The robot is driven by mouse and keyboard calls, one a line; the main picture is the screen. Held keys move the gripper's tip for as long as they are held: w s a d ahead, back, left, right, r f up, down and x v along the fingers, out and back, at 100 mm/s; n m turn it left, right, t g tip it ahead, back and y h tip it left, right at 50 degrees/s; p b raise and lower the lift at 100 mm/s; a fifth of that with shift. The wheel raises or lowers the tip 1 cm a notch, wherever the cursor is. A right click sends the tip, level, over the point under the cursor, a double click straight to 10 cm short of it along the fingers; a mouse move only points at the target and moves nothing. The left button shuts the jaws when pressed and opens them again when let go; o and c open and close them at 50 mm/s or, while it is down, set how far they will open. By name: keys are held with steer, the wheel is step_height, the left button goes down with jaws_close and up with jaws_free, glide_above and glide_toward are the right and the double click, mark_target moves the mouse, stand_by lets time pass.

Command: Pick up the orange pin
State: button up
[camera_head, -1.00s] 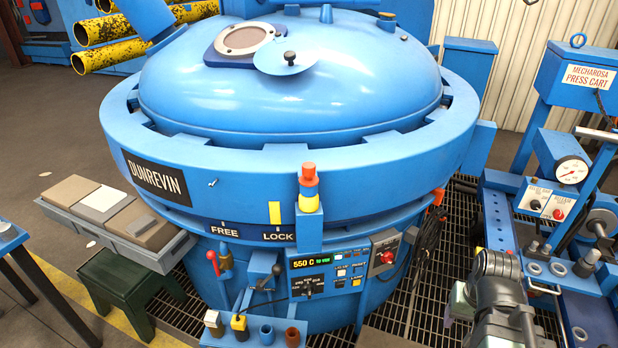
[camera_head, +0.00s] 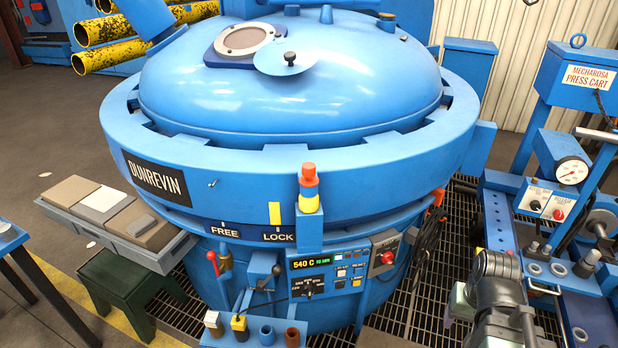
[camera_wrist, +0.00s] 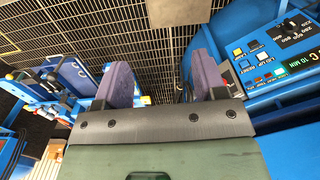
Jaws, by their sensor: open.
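The orange pin (camera_head: 308,174) stands upright in a blue bracket on the front of the furnace ring, with an orange-red top and a yellow band below it. Its lower part is hidden in the bracket. It cannot be made out in the wrist view. My gripper (camera_wrist: 162,82) is open, with two purple-grey fingers apart and only floor grating seen between them. In the head view my arm is at the lower right, well to the right of the pin and lower in the picture.
The furnace control panel (camera_head: 325,273) shows 540 C and stands close to the right finger in the wrist view (camera_wrist: 282,62). A press cart (camera_head: 570,185) stands at the right. A cup shelf (camera_head: 255,334) juts out below the furnace. Black cables (camera_head: 430,235) hang right of the panel.

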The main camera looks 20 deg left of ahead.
steer(key=a+n+h, duration=0.1)
steer(key=a+n, duration=0.2)
steer(key=a, duration=0.6)
steer(key=m+t+y+p, duration=0.2)
steer(key=m+t+y, duration=1.1)
steer(key=m, duration=2)
glide_toward(310, 177)
steer(key=s+a+t+h, duration=0.1)
steer(key=a+t+h, duration=0.2)
steer(key=shift+h, duration=0.3)
steer(key=x, duration=1)
steer(key=shift+w+f, duration=0.1)
steer(key=shift+w, duration=0.35)
steer(key=shift+s+d, duration=0.1)
steer(key=shift+c, duration=0.2)
steer(key=c, duration=1.1)
steer(key=shift+o, duration=0.2)
